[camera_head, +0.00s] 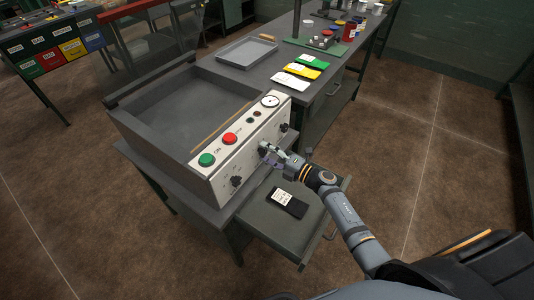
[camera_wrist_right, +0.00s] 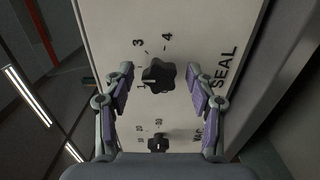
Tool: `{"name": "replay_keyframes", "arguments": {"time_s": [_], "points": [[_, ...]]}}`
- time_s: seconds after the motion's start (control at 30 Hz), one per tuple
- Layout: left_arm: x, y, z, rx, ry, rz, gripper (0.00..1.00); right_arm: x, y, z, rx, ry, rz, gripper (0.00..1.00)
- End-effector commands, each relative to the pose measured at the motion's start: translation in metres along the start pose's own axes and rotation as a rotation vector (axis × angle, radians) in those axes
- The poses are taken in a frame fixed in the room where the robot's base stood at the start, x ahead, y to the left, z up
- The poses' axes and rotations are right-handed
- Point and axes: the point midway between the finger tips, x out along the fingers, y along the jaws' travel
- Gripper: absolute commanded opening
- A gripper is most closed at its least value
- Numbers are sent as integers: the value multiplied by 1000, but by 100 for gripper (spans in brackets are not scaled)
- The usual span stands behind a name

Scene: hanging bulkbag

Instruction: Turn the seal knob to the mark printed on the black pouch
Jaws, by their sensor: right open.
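The seal knob (camera_wrist_right: 158,76) is a black lobed knob on the white panel in the right wrist view, with the digits 1, 3 and 4 and the word SEAL around it. A pale line on it seems to point towards the 1. My right gripper (camera_wrist_right: 158,88) is open, one finger on each side of the knob, with gaps visible. In the head view my right gripper (camera_head: 267,152) is at the machine's front panel and hides the knob there. The black pouch (camera_head: 294,208) lies on the pull-out shelf below; its white label is too small to read. My left gripper is out of view.
A VAC knob (camera_wrist_right: 158,144) sits close to the seal knob. The machine's panel (camera_head: 215,178) also carries green and red buttons and a gauge. The pull-out shelf (camera_head: 265,220) juts out under my right arm. A grey tray (camera_head: 246,52) and coloured packets stand behind.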

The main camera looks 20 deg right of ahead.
Motion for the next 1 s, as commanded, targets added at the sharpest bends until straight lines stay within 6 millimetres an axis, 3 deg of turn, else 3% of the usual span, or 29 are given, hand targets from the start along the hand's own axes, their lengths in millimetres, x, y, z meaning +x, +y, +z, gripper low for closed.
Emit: {"name": "replay_keyframes", "arguments": {"time_s": [0.17,0.27,0.5,0.7,1.0], "points": [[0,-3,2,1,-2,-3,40,-3,-1,0,0,0,-1,57],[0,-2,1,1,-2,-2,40,-17,-2,0,-2,0,-5,57],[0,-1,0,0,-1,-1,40,-75,-2,0,-2,1,-8,57],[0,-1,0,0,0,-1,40,-110,-1,0,-1,1,-3,57],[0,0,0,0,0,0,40,-120,0,0,0,0,0,57]]}}
